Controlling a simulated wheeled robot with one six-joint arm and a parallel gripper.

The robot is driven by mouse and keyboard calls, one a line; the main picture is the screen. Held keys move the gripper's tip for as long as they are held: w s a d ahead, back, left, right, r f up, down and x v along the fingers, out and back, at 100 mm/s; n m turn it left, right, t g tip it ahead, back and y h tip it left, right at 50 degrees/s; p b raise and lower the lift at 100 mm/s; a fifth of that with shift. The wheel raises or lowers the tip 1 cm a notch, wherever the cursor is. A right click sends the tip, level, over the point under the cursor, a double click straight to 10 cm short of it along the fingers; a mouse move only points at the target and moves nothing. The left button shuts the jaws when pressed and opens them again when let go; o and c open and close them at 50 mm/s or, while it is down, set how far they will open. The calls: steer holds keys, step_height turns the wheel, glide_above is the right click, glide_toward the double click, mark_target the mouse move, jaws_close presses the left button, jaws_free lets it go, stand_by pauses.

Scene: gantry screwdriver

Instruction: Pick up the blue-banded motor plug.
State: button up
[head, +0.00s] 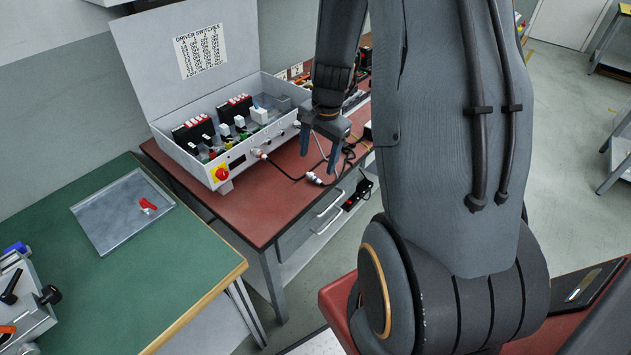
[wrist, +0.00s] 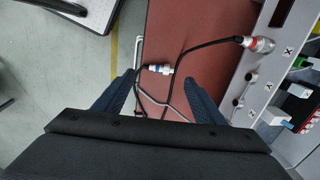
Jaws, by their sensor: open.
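The blue-banded motor plug (wrist: 153,69) is a white and silver connector on a black cable. It lies near the front edge of the red bench top in the wrist view. In the head view the plug (head: 314,178) rests by the bench edge, below my gripper (head: 320,160). My gripper (wrist: 160,78) is open and empty in the wrist view. The plug lies between the two fingertips in that picture, apart from them, with the fingers seeming to be above it.
A red-banded plug (wrist: 262,45) sits in the front of the grey control box (head: 190,160), joined by cable to the blue-banded plug. Other cables lie near the fingers. A green table (head: 165,265) with a metal tray (head: 105,205) stands at left.

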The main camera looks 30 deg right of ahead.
mark_target(313, 178)
steer(key=shift+w+a+f+p, duration=0.1)
steer(key=shift+w+f+p, duration=0.15)
steer(key=shift+f, duration=1)
steer(key=shift+w+a+f+p, duration=0.1)
steer(key=shift+w+f+p, duration=0.1)
steer(key=shift+f, duration=1)
steer(key=shift+w+f+p, duration=0.2)
steer(key=shift+w+f, duration=0.05)
steer(key=shift+f, duration=1)
steer(key=shift+c, duration=0.3)
steer(key=c, duration=1.3)
steer(key=shift+r, duration=0.1)
